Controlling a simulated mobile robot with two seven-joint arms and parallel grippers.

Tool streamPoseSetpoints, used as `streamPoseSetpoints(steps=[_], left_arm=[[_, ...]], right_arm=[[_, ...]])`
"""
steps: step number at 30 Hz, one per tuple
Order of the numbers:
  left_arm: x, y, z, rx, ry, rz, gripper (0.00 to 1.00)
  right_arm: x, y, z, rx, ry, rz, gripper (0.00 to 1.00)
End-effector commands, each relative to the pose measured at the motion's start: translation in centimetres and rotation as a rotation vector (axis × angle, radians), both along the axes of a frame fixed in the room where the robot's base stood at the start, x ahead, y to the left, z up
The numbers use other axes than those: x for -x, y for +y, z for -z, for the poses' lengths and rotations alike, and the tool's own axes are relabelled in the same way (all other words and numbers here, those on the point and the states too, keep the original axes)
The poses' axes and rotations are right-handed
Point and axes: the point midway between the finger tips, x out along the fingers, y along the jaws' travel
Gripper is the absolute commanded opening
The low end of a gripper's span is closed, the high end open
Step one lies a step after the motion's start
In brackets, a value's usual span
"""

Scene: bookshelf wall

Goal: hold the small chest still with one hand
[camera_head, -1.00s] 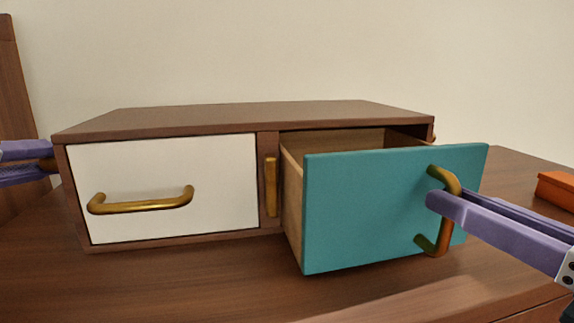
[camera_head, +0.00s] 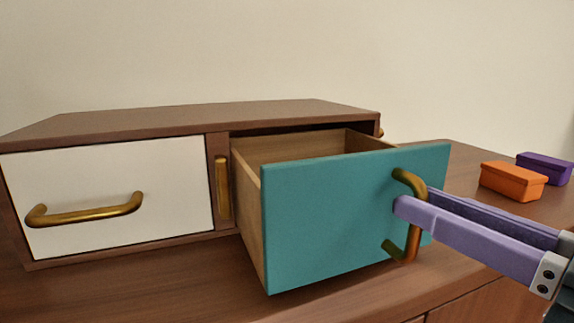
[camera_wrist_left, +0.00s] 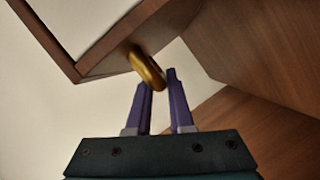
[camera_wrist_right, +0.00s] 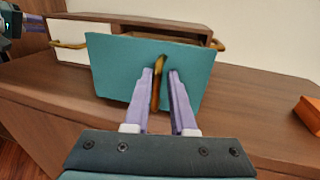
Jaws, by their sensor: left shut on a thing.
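The small chest (camera_head: 190,119) is brown wood and stands on a wooden surface. Its white left drawer (camera_head: 110,180) is closed and has a brass handle (camera_head: 85,212). Its teal right drawer (camera_head: 330,215) is pulled partly out, showing its wooden inside. My right gripper (camera_head: 412,207) is shut on the teal drawer's brass handle (camera_head: 410,180); this also shows in the right wrist view (camera_wrist_right: 160,75). My left gripper (camera_wrist_left: 157,80) is out of the head view. In the left wrist view it is shut on a brass handle (camera_wrist_left: 147,65) on the chest's side.
An orange box (camera_head: 512,181) and a purple box (camera_head: 545,167) stand at the right on the wooden surface (camera_head: 130,290). A plain wall is behind. An upright brass bar (camera_head: 222,188) sits between the two drawers.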

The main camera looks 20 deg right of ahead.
Motion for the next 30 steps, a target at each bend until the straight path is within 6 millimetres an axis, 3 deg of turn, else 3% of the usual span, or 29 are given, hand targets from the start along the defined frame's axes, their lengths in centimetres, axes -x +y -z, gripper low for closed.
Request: streamPoseSetpoints(steps=[1, 8, 19, 30], left_arm=[[0.1, 0.3, 1.1, -0.01, 0.026, -0.005, 0.0], [0.1, 0.2, 1.1, -0.009, 0.026, -0.003, 0.0], [0.1, 0.1, 1.1, -0.009, 0.025, 0.0, 0.0], [0.1, 0.0, 1.1, -0.008, 0.026, 0.001, 0.0]], right_arm=[[0.0, 0.0, 0.1, 0.0, 0.001, 0.0, 0.28], [0.0, 0.1, 0.1, -0.002, -0.001, -0.004, 0.53], [0.8, 0.0, 0.1, -0.007, 0.0, -0.004, 0.53], [5.8, -1.3, 0.1, -0.005, 0.0, 0.0, 0.53]])
